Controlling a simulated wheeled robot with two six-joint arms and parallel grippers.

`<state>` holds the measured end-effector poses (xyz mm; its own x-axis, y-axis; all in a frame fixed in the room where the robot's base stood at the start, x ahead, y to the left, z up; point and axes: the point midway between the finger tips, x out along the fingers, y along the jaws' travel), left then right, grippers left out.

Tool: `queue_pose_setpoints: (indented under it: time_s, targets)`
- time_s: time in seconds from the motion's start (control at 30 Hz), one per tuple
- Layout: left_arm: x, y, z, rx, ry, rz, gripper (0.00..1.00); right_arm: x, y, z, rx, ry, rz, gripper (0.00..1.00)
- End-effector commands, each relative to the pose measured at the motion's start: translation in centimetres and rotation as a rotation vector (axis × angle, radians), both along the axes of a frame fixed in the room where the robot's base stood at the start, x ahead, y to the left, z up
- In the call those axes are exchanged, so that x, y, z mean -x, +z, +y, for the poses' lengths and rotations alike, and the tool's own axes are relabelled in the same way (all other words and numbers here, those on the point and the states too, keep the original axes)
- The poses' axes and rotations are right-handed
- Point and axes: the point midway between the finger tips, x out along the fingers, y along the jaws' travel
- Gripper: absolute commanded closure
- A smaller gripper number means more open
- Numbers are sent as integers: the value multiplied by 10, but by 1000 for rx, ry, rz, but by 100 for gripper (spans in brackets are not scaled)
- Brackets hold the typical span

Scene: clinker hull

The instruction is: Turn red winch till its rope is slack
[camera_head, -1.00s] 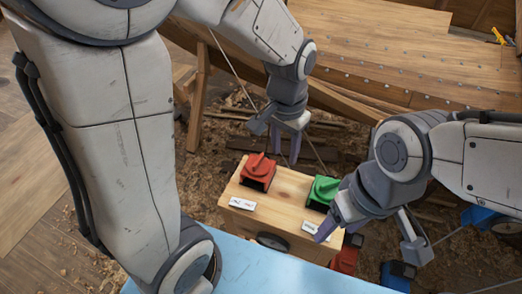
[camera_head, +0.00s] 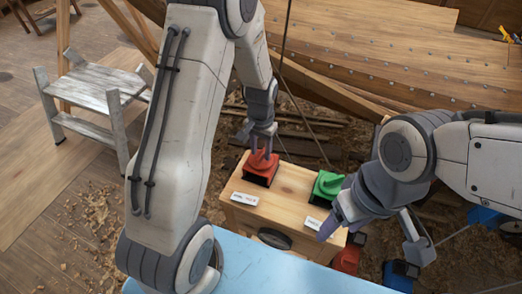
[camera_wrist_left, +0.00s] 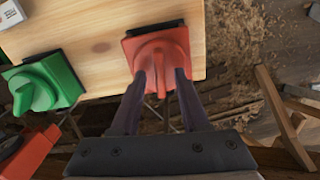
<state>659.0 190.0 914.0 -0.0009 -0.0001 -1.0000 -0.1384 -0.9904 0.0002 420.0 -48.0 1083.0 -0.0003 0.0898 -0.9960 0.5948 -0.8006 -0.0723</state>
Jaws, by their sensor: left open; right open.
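The red winch (camera_head: 261,165) sits on the left part of a wooden box top, with a raised grip on its cap. It also shows in the left wrist view (camera_wrist_left: 160,50). My left gripper (camera_head: 263,148) is open, pointing down at the red winch. In the left wrist view its two fingers (camera_wrist_left: 160,90) reach to either side of the raised grip; I cannot tell whether they touch it. My right gripper (camera_head: 372,235) is open, in front of the green winch and apart from the red one. A rope rises behind the red winch; its tension is hard to tell.
A green winch (camera_head: 328,184) sits right of the red one on the wooden box (camera_head: 285,200), with labels in front. A second red device (camera_head: 347,260) stands low at the right. Hull planks (camera_head: 380,50) rise behind. A grey stool (camera_head: 98,85) stands left.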

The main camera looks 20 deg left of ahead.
Motion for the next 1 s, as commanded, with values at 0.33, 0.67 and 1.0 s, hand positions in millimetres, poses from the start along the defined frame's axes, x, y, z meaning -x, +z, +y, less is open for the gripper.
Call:
queue_pose_setpoints:
  time_s: [0.33, 0.67, 1.0]
  targets:
    - [0, -7, 0, 0, 0, -1, 55, 0, 0, 0, 0, 0, 0, 32]
    - [0, -6, 0, 0, 0, -1, 100, 0, 0, 0, 0, 0, 0, 32]
    - [0, -6, 0, 0, 85, 0, 100, 0, 2, 0, 0, 0, 0, 32]
